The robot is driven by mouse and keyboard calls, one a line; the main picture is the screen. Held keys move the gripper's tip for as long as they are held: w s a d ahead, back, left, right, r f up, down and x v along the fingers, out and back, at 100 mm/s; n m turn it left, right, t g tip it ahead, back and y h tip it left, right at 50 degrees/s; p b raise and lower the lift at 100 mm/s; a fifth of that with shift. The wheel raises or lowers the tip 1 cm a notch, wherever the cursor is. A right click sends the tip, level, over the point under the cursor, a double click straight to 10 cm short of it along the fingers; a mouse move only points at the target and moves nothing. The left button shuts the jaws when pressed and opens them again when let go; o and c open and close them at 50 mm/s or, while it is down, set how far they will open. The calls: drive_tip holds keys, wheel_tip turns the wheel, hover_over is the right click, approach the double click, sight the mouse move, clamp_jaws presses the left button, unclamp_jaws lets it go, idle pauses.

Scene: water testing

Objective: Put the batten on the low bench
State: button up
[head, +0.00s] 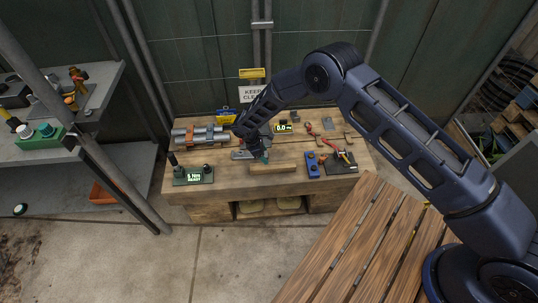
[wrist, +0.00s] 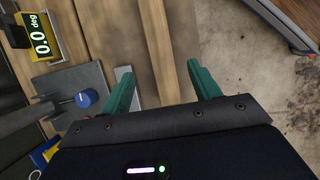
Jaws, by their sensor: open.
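A short pale wooden batten (head: 274,168) lies flat near the front edge of the wooden bench (head: 330,186), which is low and stands in the middle of the head view. My gripper (head: 264,157) is just behind and above the batten's left part, over the bench top. In the wrist view my gripper (wrist: 162,85) shows two green fingers spread apart, open, with nothing held. Wood and the bench's edge show between and beyond the fingers.
On the bench are a green display box (head: 194,175), a metal clamp-like device (head: 200,134), a 0.0 display (head: 283,128), a blue block (head: 312,164) and a dark tool tray (head: 340,163). A slatted wooden table (head: 365,245) stands at front right; grey shelves (head: 50,175) stand left.

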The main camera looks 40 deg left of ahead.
drive_tip(key=shift+r, duration=0.15)
drive_tip(key=shift+a+r, duration=0.1)
